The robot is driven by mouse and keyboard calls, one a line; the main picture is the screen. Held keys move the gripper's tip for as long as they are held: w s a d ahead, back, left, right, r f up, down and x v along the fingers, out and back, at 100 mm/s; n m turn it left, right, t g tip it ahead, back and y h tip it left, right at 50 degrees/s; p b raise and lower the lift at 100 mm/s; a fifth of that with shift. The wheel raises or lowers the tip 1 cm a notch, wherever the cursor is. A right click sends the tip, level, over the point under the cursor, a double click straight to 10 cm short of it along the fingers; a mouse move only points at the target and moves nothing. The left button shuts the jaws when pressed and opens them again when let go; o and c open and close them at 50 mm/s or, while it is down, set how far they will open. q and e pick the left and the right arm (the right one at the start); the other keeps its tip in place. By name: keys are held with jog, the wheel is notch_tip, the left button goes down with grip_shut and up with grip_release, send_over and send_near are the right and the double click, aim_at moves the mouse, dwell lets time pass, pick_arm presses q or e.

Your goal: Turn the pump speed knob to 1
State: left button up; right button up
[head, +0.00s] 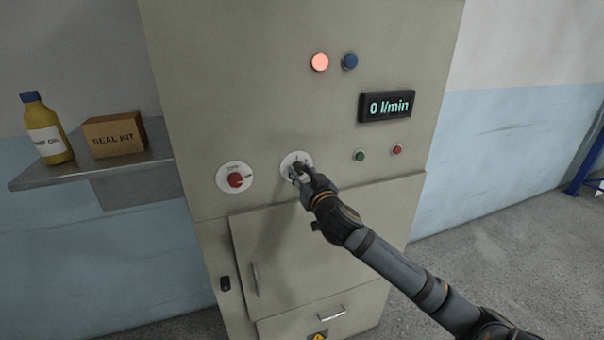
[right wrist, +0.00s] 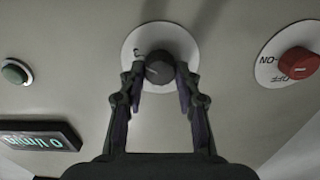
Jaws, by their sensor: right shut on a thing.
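The pump speed knob (right wrist: 160,68) is dark and round, on a white dial plate (head: 293,158) on the cabinet front. My right gripper (head: 304,175) is at this dial and covers most of the knob in the head view. In the right wrist view its two fingers (right wrist: 160,85) stand on either side of the knob, shut on it. The pointer setting is too small to read. The display (head: 387,106) reads 0 l/min. My left gripper is not in view.
A red rotary switch (head: 236,180) sits left of the knob. A green button (head: 360,155) and a red button (head: 397,149) are to its right. A lit red lamp (head: 320,62) and a blue one (head: 350,61) are above. A shelf (head: 130,172) holds a bottle (head: 47,132) and box (head: 114,135).

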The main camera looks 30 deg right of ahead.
jog(key=shift+c, duration=0.6)
jog(key=shift+n, duration=0.4)
jog(key=n+p, duration=0.2)
jog(key=n, duration=0.2)
jog(key=shift+r+n, duration=0.1)
jog(key=shift+n, duration=0.3)
jog(key=n+p, duration=0.3)
jog(key=n, duration=0.3)
jog(key=shift+a, duration=0.1)
jog(key=n+p, duration=0.3)
jog(key=n, duration=0.3)
jog(key=shift+n, duration=0.4)
jog(key=n+p, duration=0.2)
jog(key=n, duration=0.1)
jog(key=shift+f+n+p, duration=0.25)
jog(key=shift+n+p, duration=0.3)
jog(key=shift+n, duration=0.65)
